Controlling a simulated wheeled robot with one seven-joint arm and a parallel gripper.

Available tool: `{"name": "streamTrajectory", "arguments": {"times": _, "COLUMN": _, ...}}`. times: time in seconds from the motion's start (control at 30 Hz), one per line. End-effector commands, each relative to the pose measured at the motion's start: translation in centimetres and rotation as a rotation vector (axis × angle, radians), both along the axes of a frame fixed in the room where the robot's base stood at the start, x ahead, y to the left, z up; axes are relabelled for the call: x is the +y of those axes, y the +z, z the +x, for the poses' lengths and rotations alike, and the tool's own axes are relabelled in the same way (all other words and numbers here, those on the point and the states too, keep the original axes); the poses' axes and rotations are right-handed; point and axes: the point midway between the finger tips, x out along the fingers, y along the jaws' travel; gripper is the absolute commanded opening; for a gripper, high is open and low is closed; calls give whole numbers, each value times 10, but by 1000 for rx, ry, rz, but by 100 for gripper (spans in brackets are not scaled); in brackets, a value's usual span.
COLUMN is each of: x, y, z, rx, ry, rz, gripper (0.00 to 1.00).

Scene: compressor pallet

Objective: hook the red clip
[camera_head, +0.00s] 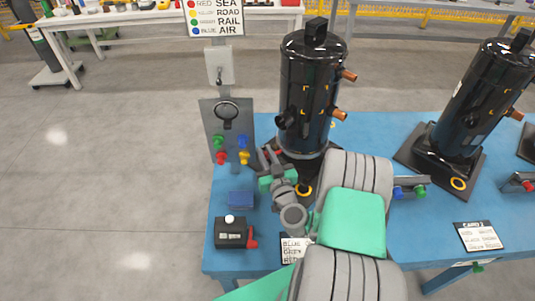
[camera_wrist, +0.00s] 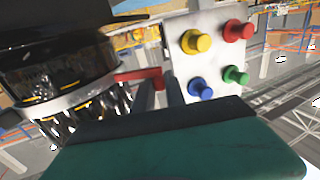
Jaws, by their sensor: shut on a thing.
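My gripper (camera_head: 268,158) is shut on the red clip, beside the near black compressor (camera_head: 308,95). In the wrist view the red clip (camera_wrist: 146,76) sticks out between my two fingers (camera_wrist: 160,95) toward the compressor (camera_wrist: 75,70). Its far end is close to the pale band (camera_wrist: 60,102) around the compressor; I cannot tell whether they touch. In the head view the arm and gripper mostly hide the clip. A grey board (camera_head: 213,112) left of the gripper carries green, blue, red and yellow knob-like pieces, which also show in the wrist view (camera_wrist: 215,58).
The blue table (camera_head: 375,140) carries a second black compressor (camera_head: 470,95) at right. A small black box with a red lever (camera_head: 230,234), a blue block (camera_head: 241,199) and a card (camera_head: 294,250) lie near its front left. A colour sign (camera_head: 214,17) stands above the board.

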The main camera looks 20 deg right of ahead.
Motion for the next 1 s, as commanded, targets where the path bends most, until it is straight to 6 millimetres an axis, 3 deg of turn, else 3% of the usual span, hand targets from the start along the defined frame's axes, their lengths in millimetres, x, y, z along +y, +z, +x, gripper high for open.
{"name": "streamTrajectory", "arguments": {"times": 1.0, "x": -1, "y": 3, "z": 24, "rx": 1, "ry": -399, "rz": 1, "gripper": 0}}
